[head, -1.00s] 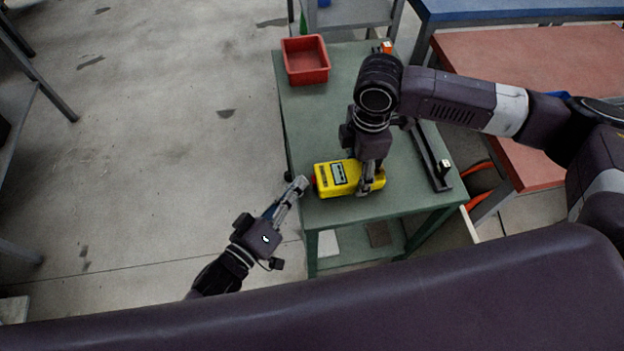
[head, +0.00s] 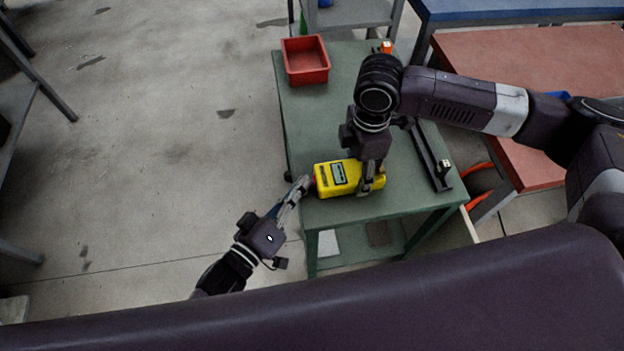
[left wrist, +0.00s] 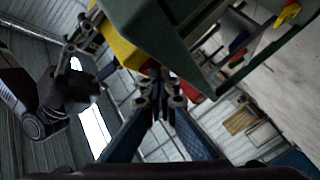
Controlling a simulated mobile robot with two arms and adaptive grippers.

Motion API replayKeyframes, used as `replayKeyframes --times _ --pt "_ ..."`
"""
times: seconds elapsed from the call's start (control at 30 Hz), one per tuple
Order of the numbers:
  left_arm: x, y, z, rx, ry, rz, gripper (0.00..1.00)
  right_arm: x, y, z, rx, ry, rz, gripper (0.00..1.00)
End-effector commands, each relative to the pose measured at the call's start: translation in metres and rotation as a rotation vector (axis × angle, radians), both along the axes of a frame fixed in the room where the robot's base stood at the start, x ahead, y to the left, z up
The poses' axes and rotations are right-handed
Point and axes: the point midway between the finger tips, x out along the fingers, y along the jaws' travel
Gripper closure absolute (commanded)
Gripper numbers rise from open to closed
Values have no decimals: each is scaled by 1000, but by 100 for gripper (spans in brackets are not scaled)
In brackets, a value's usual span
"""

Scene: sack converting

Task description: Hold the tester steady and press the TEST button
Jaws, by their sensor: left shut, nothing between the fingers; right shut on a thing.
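The yellow tester (head: 325,180) with a grey display lies on the green table (head: 400,200), near its front left edge. It also shows in the left wrist view (left wrist: 122,48). My right gripper (head: 366,188) is shut on the tester's right end from above. My left gripper (head: 303,181) is shut and empty, its tips at the tester's left end, where a bit of red shows. Its closed fingers show in the left wrist view (left wrist: 160,85). I cannot tell whether the tips touch the red part. The fingertips partly hide that end.
A red bin (head: 305,62) stands at the table's back left. A dark rail-like bar (head: 430,158) lies along the right side. A red-topped table (head: 540,75) stands to the right. The floor left of the green table is open.

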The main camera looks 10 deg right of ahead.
Motion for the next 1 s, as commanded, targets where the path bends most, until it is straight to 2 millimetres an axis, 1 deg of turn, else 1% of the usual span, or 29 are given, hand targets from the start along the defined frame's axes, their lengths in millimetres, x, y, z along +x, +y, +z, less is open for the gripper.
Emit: replayKeyframes --times 0.27,0.57,0.73,1.0 --pt "0 -4 0 0 1 -1 100 0 1 0 1 -1 1 82" --pt "-1 -4 0 0 0 -1 100 0 1 0 2 -1 2 82" --pt "-1 0 0 0 1 -2 100 0 1 0 3 -1 2 82" --pt "-1 14 -1 0 1 -1 100 0 1 0 2 -1 1 82"
